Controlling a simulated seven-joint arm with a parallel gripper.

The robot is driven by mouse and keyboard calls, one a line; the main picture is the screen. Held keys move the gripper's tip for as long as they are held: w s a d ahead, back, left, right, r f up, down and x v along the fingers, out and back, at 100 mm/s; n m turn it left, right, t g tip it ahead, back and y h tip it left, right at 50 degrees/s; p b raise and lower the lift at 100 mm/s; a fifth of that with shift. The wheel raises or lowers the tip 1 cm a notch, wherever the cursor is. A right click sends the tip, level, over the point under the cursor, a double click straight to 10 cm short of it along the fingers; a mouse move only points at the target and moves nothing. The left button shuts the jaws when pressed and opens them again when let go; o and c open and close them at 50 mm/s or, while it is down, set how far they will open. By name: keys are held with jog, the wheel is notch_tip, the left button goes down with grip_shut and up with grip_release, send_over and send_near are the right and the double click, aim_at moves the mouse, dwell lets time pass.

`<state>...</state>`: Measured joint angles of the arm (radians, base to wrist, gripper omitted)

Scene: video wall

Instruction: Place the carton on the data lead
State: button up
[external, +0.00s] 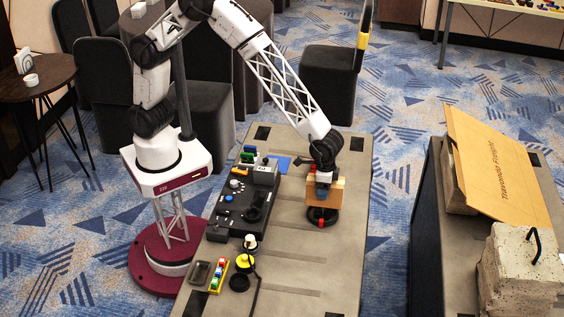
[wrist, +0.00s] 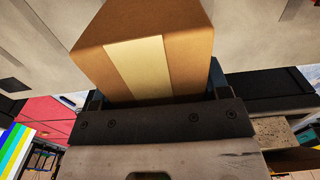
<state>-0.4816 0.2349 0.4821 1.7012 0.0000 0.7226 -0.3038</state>
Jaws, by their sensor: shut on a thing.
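The carton (external: 313,194) is a small brown box with a pale tape strip. In the external view my gripper (external: 324,183) is shut on it from above, over the right part of the grey table. The carton also fills the top middle of the wrist view (wrist: 88,58), between the fingers. A black coiled cable with a red end (external: 322,217), which looks like the data lead, lies on the table just below the carton. The carton hides part of its far side. I cannot tell whether the carton touches it.
A black control panel (external: 240,205) with knobs stands left of the carton on the grey table (external: 300,262). A tray of coloured blocks (external: 217,275), a yellow item (external: 244,262) and another black coil (external: 239,283) lie at the front left. Table around the coil is mostly clear.

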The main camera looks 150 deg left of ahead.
jog(key=shift+f, duration=1.9)
jog(key=shift+f, duration=0.1)
jog(key=o, duration=1.1)
jog(key=shift+o, duration=0.2)
jog(key=shift+r, duration=6.1)
